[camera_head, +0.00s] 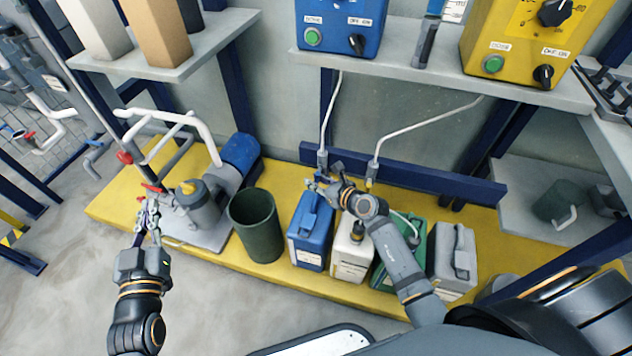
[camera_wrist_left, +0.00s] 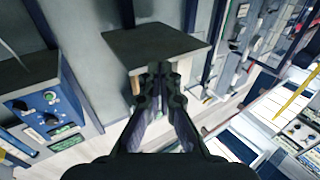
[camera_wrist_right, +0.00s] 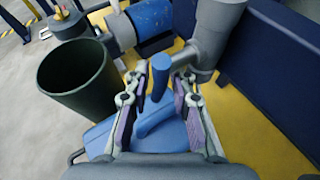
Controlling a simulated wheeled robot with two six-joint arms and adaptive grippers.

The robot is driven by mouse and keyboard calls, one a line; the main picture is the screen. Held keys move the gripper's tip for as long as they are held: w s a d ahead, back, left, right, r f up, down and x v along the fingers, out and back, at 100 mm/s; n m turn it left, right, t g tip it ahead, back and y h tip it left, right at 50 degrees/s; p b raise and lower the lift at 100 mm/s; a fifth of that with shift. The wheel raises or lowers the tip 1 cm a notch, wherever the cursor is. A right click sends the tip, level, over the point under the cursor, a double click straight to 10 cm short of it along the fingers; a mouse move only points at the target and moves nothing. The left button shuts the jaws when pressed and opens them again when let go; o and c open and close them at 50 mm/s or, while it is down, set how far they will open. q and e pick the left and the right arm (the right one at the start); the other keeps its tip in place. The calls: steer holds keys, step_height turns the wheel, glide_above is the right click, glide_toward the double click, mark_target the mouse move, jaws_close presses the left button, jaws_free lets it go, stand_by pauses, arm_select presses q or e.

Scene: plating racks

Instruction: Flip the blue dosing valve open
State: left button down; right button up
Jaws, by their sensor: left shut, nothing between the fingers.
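A blue lever (camera_wrist_right: 160,72) stands up between the fingers of my right gripper (camera_wrist_right: 158,88) in the right wrist view. It appears to be the blue dosing valve's handle, beside a grey pipe (camera_wrist_right: 213,40). The right gripper is open, one finger on each side of the lever, and I cannot tell whether they touch it. In the head view my right gripper (camera_head: 322,182) is just above the blue canister (camera_head: 309,240), below the end of a white hose (camera_head: 324,120). My arm hides part of the valve there. My left gripper (camera_head: 147,212) is shut and empty at the left.
On the yellow platform (camera_head: 110,210) stand a dark green bin (camera_head: 256,228), a pump with a blue motor (camera_head: 240,152), and white, green and grey canisters in a row. A shelf above carries a blue dosing box (camera_head: 336,15) and a yellow one (camera_head: 520,30).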

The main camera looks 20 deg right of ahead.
jaws_close()
